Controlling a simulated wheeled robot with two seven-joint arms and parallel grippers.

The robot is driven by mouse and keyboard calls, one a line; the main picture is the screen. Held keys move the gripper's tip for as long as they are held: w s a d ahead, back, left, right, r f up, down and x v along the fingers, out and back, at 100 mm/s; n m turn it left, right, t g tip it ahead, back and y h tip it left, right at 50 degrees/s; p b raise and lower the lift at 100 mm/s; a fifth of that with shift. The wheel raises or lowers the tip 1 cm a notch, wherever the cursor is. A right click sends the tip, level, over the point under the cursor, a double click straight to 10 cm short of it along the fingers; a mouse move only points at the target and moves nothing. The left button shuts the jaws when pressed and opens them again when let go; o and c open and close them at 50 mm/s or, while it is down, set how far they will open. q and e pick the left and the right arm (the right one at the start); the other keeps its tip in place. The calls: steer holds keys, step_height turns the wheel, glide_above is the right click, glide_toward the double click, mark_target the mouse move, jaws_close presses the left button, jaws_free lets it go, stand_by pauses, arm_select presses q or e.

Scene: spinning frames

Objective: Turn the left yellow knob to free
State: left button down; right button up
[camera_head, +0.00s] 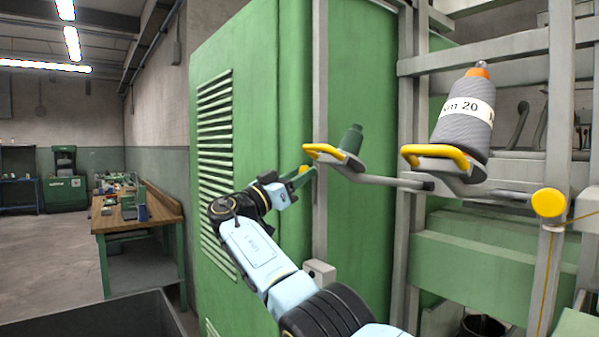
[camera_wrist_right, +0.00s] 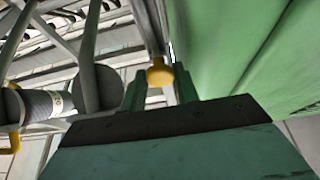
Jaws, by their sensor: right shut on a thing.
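The left yellow knob (camera_head: 303,169) shows as a small patch of yellow at my right gripper's fingertips in the head view, mostly hidden by the fingers. In the right wrist view the knob (camera_wrist_right: 160,73) sits between the two green fingers (camera_wrist_right: 160,86) on a grey post. Which setting the knob is turned to cannot be told. Another round yellow knob (camera_head: 548,203) is on a grey post at the far right. My left gripper is out of view.
A green cabinet (camera_head: 290,90) with louvres stands left of the knob. Yellow-handled holders (camera_head: 325,151) (camera_head: 435,153) stick out close to the right, one bearing a grey yarn cone (camera_head: 463,115). A wooden workbench (camera_head: 135,213) stands at the left, with open floor beside it.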

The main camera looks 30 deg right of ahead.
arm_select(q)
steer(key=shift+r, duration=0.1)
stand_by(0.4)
arm_select(e)
steer(key=o, duration=0.8)
steer(key=shift+o, duration=0.8)
steer(key=shift+s+r, duration=0.1)
steer(key=shift+s, duration=0.15)
steer(key=shift+w, duration=0.1)
